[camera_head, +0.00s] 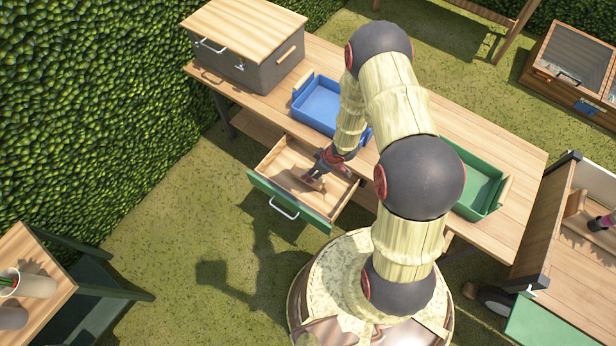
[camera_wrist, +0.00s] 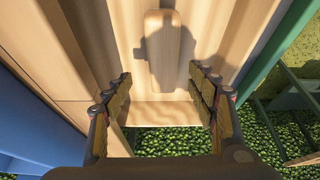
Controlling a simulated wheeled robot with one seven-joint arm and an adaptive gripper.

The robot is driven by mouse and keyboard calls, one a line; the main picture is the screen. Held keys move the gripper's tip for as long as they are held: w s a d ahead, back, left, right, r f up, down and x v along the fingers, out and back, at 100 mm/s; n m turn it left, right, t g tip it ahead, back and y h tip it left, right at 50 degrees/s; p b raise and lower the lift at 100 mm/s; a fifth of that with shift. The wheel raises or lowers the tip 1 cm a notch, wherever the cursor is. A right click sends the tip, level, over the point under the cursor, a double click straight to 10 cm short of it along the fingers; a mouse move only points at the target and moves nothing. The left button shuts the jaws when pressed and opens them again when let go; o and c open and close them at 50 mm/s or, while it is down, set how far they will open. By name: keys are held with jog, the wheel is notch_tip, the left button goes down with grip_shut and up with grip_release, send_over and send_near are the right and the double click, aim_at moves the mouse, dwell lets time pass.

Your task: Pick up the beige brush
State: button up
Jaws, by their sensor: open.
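The beige brush (camera_wrist: 164,50) lies in the open wooden drawer (camera_head: 277,188). In the wrist view it is a rounded, light wooden block near the top middle, with a shadow on the drawer floor. My gripper (camera_head: 313,178) is over the drawer in the head view. In the wrist view my gripper (camera_wrist: 160,82) is open and empty, its fingers to the left and right of the brush's lower end and apart from it. In the head view I cannot make out the brush clearly by my gripper.
The drawer's green front (camera_head: 262,190) has a metal handle. A blue tray (camera_head: 297,101), a grey box with a wooden lid (camera_head: 232,72) and a green tray (camera_head: 497,205) stand on the wooden table (camera_head: 428,112). A hedge (camera_head: 90,110) is at the left; open grass lies before the drawer.

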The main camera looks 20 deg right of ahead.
aim_at(297, 171)
jog(key=b+x, duration=0.1)
jog(key=x, duration=0.1)
jog(key=shift+f, duration=0.35)
jog(key=b+x, duration=0.1)
jog(key=x, duration=0.1)
jog(key=s+b+x, duration=0.1)
jog(key=x, duration=0.1)
jog(key=shift+a+f, duration=0.1)
jog(key=shift+f, duration=0.05)
jog(key=shift+w+a+f+b, duration=0.1)
jog(key=shift+w+f+b, duration=0.2)
jog(key=shift+f, duration=0.15)
jog(key=shift+r, duration=0.1)
jog(key=c, duration=1.4)
jog(key=shift+o, duration=0.2)
jog(key=shift+r, duration=0.1)
